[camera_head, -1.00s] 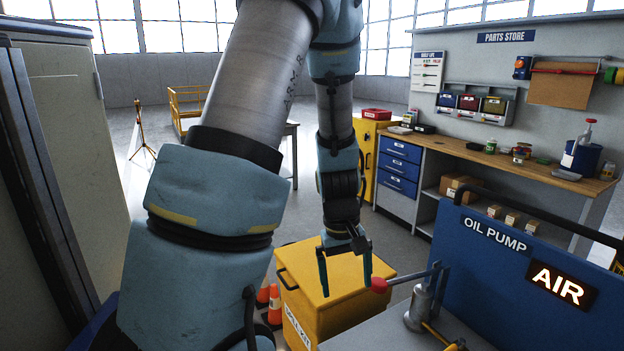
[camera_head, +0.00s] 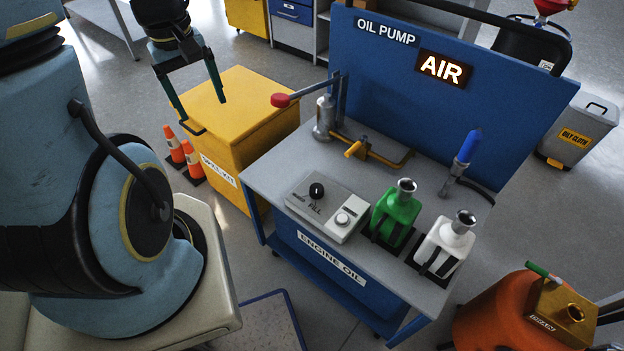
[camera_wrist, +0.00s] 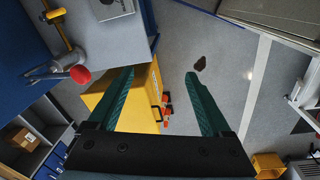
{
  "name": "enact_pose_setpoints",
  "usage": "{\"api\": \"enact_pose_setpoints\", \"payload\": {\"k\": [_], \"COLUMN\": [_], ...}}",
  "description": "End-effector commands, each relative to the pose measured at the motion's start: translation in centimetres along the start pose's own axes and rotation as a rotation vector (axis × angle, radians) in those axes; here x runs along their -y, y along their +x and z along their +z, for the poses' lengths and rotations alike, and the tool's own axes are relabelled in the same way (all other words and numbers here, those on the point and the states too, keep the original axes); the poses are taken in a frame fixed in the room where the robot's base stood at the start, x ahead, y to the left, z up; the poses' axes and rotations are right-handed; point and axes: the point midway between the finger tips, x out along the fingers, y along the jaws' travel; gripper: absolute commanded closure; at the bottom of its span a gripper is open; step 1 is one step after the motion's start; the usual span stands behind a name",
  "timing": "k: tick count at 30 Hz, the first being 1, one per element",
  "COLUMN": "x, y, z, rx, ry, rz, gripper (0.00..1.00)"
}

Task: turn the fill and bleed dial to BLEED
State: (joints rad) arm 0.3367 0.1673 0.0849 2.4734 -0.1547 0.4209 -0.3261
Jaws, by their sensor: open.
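A grey control box (camera_head: 300,203) lies on top of the oil pump cart. It carries a black knob (camera_head: 317,190) with the word FILL beside it; other small lettering there is too small to read. A second, pale round knob (camera_head: 343,218) sits on the same box. My gripper (camera_head: 203,110) is open and empty, to the left of the cart and in front of or above the yellow spill kit box (camera_head: 262,92). It is well apart from the black knob. In the wrist view the open fingers (camera_wrist: 160,73) hold nothing, and the yellow box (camera_wrist: 108,103) shows beyond them.
Orange cones (camera_head: 190,158) stand left. A blue panel (camera_head: 400,105) rises behind.

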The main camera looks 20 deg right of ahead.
Motion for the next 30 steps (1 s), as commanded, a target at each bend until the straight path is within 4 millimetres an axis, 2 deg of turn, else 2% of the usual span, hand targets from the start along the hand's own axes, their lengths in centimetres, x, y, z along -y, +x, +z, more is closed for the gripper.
{"api": "enact_pose_setpoints", "payload": {"k": [1,5,9,15,18,21,26,30], "x": [-2.0,-6.4,-11.0,-16.4,-18.1,-19.1,-19.4,-19.2], "y": [3.0,7.8,13.2,19.9,22.0,23.1,24.1,25.9], "z": [0.5,1.5,3.4,6.7,8.0,8.7,9.1,9.1], "rx": [0.025,0.064,0.077,0.045,0.024,0.01,0.003,0.003], "ry": [-0.069,-0.31,-0.564,-0.876,-0.982,-1.049,-1.084,-1.084], "rz": [-0.002,-0.018,-0.055,-0.098,-0.104,-0.103,-0.103,-0.106], "gripper": [0.17,0.17,0.17,0.17,0.17,0.17,0.17,0.17]}}
